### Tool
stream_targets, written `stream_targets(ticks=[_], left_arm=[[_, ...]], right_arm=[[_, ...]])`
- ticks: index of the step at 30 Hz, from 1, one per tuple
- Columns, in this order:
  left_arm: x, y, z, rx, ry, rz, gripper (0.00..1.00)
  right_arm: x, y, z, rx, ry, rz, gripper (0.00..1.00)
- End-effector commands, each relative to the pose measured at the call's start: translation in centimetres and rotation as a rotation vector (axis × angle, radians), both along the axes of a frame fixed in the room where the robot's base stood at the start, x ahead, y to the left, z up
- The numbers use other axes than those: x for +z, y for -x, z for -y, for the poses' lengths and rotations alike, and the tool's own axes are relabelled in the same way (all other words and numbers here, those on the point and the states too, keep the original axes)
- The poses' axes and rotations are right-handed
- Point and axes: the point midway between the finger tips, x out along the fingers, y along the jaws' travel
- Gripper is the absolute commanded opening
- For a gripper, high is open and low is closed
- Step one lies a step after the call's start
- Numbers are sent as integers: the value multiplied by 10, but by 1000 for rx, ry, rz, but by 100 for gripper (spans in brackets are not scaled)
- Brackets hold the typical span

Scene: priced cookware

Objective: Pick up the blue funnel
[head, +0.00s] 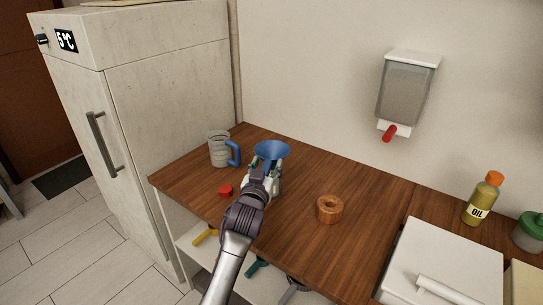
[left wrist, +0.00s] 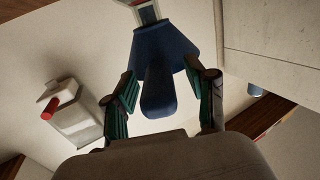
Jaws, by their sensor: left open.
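The blue funnel (head: 272,150) shows its wide round rim just beyond my left gripper on the wooden counter in the head view. The gripper and wrist hide its lower part there. My right gripper is not in view.
A grey mug (head: 219,150) with a blue handle stands left of the funnel. A small red cap (head: 225,190) lies near the front edge. A wall dispenser (head: 405,92) hangs behind; a fridge (head: 160,110) stands at left.

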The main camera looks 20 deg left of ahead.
Motion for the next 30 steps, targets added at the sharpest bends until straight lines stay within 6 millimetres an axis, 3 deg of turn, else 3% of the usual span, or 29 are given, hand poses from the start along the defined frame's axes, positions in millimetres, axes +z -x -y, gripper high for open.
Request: stream_targets(ticks=[6,16,30], left_arm=[[0,0,0,0,0,0,53],[0,0,0,0,0,0,0],[6,-1,-1,0,0,1,0]], right_arm=[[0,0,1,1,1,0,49],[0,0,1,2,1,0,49],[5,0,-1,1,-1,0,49]])
